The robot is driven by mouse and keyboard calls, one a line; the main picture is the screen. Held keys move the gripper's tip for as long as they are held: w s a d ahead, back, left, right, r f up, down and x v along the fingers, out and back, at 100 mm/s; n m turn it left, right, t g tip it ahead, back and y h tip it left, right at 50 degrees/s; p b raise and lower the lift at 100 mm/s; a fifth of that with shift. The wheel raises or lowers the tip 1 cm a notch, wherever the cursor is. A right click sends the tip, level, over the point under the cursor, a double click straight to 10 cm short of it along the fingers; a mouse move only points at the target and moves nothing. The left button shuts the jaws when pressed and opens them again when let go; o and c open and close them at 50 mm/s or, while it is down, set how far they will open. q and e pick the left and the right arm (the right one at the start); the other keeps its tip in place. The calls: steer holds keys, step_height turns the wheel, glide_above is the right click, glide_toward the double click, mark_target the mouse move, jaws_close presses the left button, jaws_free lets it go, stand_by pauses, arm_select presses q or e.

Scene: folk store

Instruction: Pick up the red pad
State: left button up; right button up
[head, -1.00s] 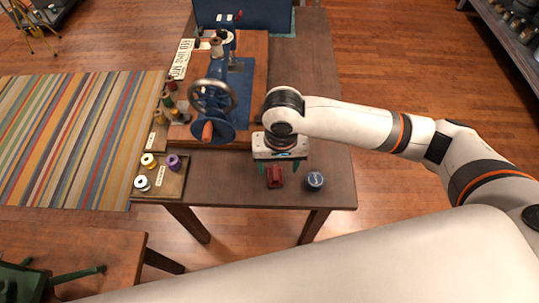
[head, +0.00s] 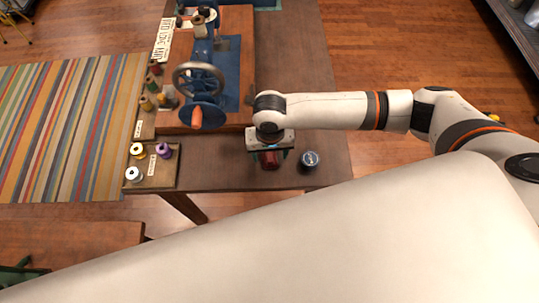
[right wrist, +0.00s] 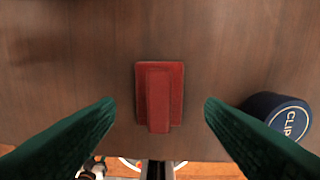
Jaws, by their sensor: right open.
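The red pad (head: 270,160) lies on the wooden table (head: 225,178) near its front edge. In the right wrist view the red pad (right wrist: 159,97) shows whole, with a narrower raised block on a flat base. My right gripper (head: 268,162) is over the pad, its fingers pointing down. In the right wrist view my right gripper (right wrist: 160,108) is open, with one green finger on each side of the pad and clear gaps between. Nothing is held. My left gripper is not in view.
A dark blue tin (head: 309,160) stands just right of the pad; the tin's lettering shows in the right wrist view (right wrist: 288,121). A blue sewing machine (head: 203,85) is behind to the left. A small tray (head: 150,180) with thread spools sits at the left.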

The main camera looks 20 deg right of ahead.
mark_target(270, 156)
step_height(270, 156, down, 2)
steer(key=shift+f, duration=0.1)
steer(key=shift+c, duration=0.2)
steer(key=c, duration=1)
step_height(270, 156, up, 10)
steer(key=shift+r, duration=0.1)
steer(key=shift+c, duration=0.2)
